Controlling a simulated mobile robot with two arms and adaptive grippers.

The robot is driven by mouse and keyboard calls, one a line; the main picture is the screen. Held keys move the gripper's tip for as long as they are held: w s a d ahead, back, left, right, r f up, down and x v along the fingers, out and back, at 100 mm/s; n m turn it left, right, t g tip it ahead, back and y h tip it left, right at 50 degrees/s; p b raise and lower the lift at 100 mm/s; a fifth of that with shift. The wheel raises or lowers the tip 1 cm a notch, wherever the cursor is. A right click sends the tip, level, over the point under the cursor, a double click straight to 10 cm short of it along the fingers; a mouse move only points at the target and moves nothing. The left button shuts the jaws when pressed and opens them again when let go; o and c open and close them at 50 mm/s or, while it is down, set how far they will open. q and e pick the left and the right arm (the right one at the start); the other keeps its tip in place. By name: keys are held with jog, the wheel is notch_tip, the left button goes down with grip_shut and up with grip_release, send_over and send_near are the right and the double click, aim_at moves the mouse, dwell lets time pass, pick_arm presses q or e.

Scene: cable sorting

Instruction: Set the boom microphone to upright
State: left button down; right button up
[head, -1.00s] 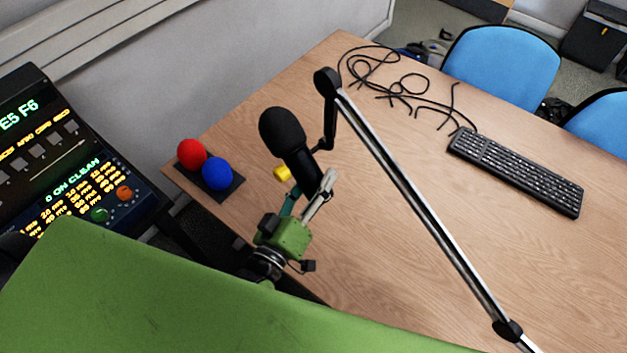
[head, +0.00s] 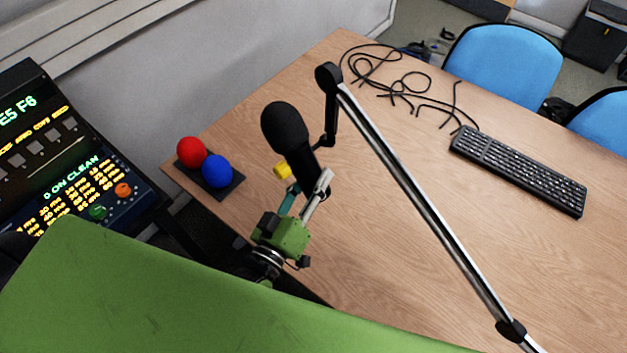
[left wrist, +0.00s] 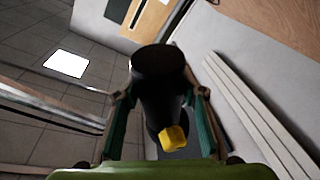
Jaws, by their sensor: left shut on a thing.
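The black boom microphone (head: 286,130) hangs from the end of a silver boom arm (head: 420,200) above the table. In the head view its foam head points up and to the left, so it is tilted. My left gripper (head: 307,192) is shut on the lower part of the microphone body. In the left wrist view the microphone (left wrist: 158,85) stands between the two fingers of my left gripper (left wrist: 160,110). A yellow piece (head: 283,170) shows beside the microphone, and also in the left wrist view (left wrist: 173,138). My right gripper is in neither view.
The wooden table (head: 400,260) carries a black keyboard (head: 520,170), tangled black cables (head: 400,85) and a dark base with red (head: 191,151) and blue (head: 217,171) balls. A lit control panel (head: 75,165) stands at the left. Blue chairs (head: 507,65) stand behind the table.

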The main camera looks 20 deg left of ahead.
aim_at(298, 178)
pick_arm(q)
jog(key=shift+w+a+f+m+t+h+b, duration=0.2)
jog(key=shift+a+m+b, duration=0.15)
jog(key=shift+m, duration=0.45)
jog(key=shift+w+a+f+m+t+h+b, duration=0.15)
jog(key=shift+a+f+m+t+h+b, duration=0.1)
jog(key=shift+m+b, duration=0.4)
jog(key=shift+w+a+f+m+t+h+b, duration=0.2)
jog(key=shift+a+m+b, duration=0.1)
jog(key=shift+m, duration=0.65)
jog(key=shift+w+a+m+t+h+b, duration=0.15)
jog(key=shift+a+m+h+b, duration=0.2)
jog(key=shift+m, duration=0.5)
jog(key=shift+w+a+m+t+h+b, duration=0.1)
jog(key=shift+w+a+m+h+b, duration=0.15)
jog(key=shift+m, duration=0.6)
jog(key=shift+a, duration=0.1)
jog(key=c, duration=1.3)
grip_release()
jog(key=shift+o, duration=0.2)
jog(key=shift+s+a+f, duration=0.15)
jog(key=shift+s+f, duration=0.05)
jog(key=shift+s, duration=0.3)
jog(key=v, duration=1.1)
